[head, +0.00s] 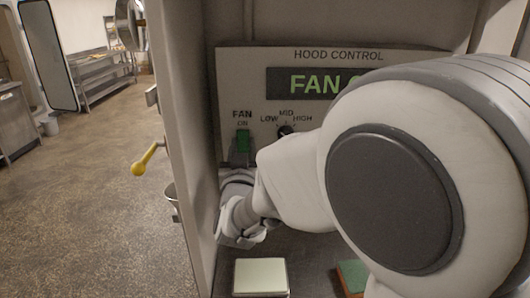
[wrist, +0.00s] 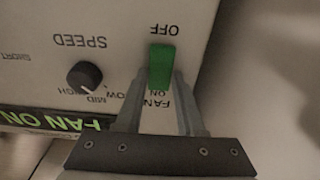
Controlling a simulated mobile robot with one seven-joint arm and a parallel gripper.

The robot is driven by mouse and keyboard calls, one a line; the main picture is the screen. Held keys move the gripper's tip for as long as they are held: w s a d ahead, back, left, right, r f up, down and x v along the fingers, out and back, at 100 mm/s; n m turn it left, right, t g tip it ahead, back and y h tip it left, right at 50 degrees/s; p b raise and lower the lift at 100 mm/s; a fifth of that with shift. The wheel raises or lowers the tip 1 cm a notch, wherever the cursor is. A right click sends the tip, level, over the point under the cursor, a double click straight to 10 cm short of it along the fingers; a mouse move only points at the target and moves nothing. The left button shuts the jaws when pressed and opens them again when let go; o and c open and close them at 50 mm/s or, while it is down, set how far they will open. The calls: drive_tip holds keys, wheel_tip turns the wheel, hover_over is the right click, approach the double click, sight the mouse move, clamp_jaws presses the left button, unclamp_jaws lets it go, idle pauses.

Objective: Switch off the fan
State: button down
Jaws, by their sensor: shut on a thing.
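The hood control panel (head: 340,57) carries a green fan switch (head: 243,141), just under the labels FAN and ON. The switch also shows in the wrist view (wrist: 162,66), where the panel is upside down and OFF is printed at the switch's other end. The display (wrist: 50,119) reads FAN ON in green in the wrist view; in the head view my arm hides its right part. My gripper (head: 241,160) is at the panel, shut on the green switch, with one finger on each side of it in the wrist view.
A black speed knob (wrist: 85,76) sits beside the switch. A pale square block (head: 261,276) and a green-topped block (head: 352,276) lie below the panel. A side wall (head: 181,130) stands close on the left, with a yellow-handled lever (head: 147,160) beyond it.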

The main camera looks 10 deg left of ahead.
drive_tip(key=shift+f+t+b, duration=0.4)
drive_tip(key=shift+t+b, duration=0.5)
drive_tip(key=shift+b, duration=2.2)
drive_tip(key=shift+r+b, duration=0.2)
drive_tip(key=shift+b, duration=0.4)
drive_tip(key=c, duration=0.5)
unclamp_jaws()
drive_tip(key=shift+f+y, duration=0.1)
drive_tip(key=shift+y, duration=0.2)
drive_tip(key=shift+s+f, duration=0.1)
drive_tip(key=shift+s, duration=0.2)
drive_tip(key=b+v, duration=0.7)
drive_tip(key=v, duration=0.9)
drive_tip(key=shift+s+f, duration=0.25)
drive_tip(key=shift+s, duration=0.05)
